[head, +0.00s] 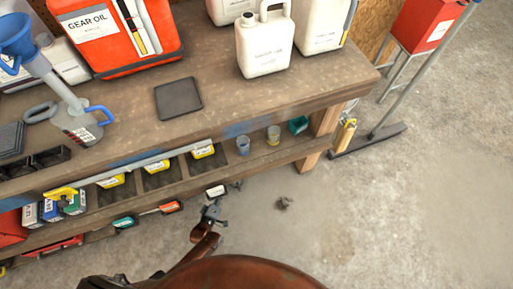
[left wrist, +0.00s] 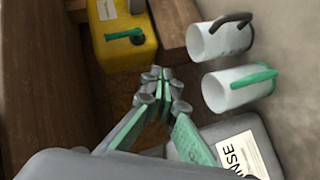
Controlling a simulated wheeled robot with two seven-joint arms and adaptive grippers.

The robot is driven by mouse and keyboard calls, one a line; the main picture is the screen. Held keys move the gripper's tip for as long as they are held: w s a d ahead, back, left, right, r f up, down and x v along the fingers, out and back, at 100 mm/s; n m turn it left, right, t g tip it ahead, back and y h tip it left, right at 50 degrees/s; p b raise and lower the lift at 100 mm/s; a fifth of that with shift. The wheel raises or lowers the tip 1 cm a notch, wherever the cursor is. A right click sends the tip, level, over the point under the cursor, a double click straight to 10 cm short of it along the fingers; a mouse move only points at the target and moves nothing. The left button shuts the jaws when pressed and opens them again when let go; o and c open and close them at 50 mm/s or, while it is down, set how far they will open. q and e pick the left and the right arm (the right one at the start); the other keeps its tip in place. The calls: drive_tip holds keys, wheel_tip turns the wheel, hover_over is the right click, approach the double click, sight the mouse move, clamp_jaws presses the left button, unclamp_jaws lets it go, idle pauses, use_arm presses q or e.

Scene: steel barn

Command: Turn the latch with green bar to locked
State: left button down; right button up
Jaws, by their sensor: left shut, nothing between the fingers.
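A green bar (left wrist: 124,34) lies across the face of a yellow container (left wrist: 112,58) in the left wrist view. The bar runs roughly level in that picture, with a dark round piece at its right end. I cannot pick it out for certain in the head view. My left gripper (left wrist: 164,76) is shut and empty, its tips close below and right of the yellow container, apart from the bar. In the head view the left gripper (head: 214,212) is in front of the bench's lower shelf. My right gripper is not in view.
Two white cups, one with a black handle (left wrist: 221,38) and one with a green handle (left wrist: 240,88), are right of the fingers. A grey labelled container (left wrist: 240,140) is close below them. The wooden bench (head: 220,105) overhangs the shelf; floor (head: 400,210) is open at right.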

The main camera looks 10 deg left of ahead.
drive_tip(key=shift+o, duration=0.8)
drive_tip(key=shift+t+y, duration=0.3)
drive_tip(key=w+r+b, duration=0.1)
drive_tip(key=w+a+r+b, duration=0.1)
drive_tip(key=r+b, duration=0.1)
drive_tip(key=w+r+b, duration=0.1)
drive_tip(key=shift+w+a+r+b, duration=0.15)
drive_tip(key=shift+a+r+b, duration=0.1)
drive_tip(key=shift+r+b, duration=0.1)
use_arm(q)
drive_tip(key=w+d+r+n+t+y, duration=0.1)
drive_tip(key=w+r+n+t, duration=0.2)
drive_tip(key=w, duration=0.6)
drive_tip(key=shift+n, duration=1.2)
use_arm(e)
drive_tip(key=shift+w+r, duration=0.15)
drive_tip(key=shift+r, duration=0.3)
use_arm(q)
drive_tip(key=shift+w, duration=0.1)
drive_tip(key=w+d+b, duration=0.2)
drive_tip(key=w+b, duration=0.2)
drive_tip(key=w, duration=0.8)
drive_tip(key=shift+w+d, duration=0.35)
drive_tip(key=shift+d, duration=0.05)
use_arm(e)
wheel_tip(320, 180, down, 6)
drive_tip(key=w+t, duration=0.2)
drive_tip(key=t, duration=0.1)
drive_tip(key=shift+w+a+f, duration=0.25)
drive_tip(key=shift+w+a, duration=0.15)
